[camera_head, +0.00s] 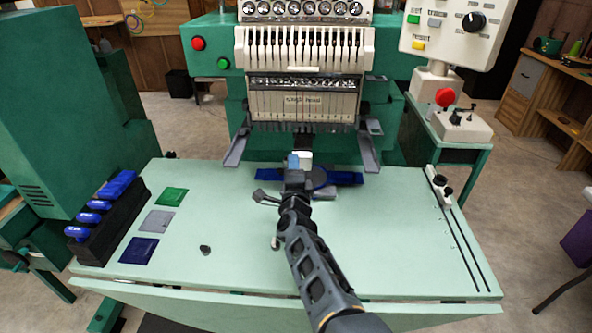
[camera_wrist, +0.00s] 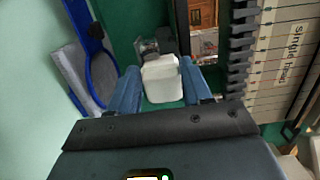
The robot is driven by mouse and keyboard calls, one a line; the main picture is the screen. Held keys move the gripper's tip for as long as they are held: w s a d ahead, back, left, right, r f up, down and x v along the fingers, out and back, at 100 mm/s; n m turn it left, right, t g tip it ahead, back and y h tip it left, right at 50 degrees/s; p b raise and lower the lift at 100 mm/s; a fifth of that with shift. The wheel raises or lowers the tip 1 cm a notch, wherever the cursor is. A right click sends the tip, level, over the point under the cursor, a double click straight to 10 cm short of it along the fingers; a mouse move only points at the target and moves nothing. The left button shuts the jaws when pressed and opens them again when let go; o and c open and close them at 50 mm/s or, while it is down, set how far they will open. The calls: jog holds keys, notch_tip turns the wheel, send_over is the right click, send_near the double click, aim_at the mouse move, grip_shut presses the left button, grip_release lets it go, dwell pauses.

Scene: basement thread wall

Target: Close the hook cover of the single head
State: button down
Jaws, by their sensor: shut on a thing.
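The single head (camera_head: 300,103) is the white and green embroidery head at the back centre; its label also shows at the right of the wrist view (camera_wrist: 289,55). My gripper (camera_head: 298,163) reaches forward to just below the head. In the wrist view its blue fingers (camera_wrist: 161,74) are shut on a white, rounded block, which looks like the hook cover (camera_wrist: 162,80). The cover also shows beside the fingertips in the head view (camera_head: 306,156). The fingers hide its sides, and I cannot tell how far it is swung.
A blue hoop (camera_head: 345,178) lies close around my gripper at the table's back edge. Grey brackets (camera_head: 236,150) hang on both sides. The pale green table (camera_head: 390,240) is mostly clear; a dark rack (camera_head: 112,228) and cloth squares stand left, a slotted rail (camera_head: 440,190) right.

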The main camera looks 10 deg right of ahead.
jog(key=shift+w+a+r, duration=0.1)
jog(key=shift+a+r, duration=0.1)
jog(key=shift+a, duration=0.3)
jog(key=c, duration=0.8)
grip_release()
jog(key=shift+c, duration=0.2)
jog(key=shift+d, duration=0.15)
jog(key=shift+f, duration=0.1)
jog(key=s+p, duration=0.3)
jog(key=s, duration=0.4)
jog(key=shift+s+a, duration=0.4)
jog(key=shift+a, duration=0.05)
jog(key=shift+d, duration=0.1)
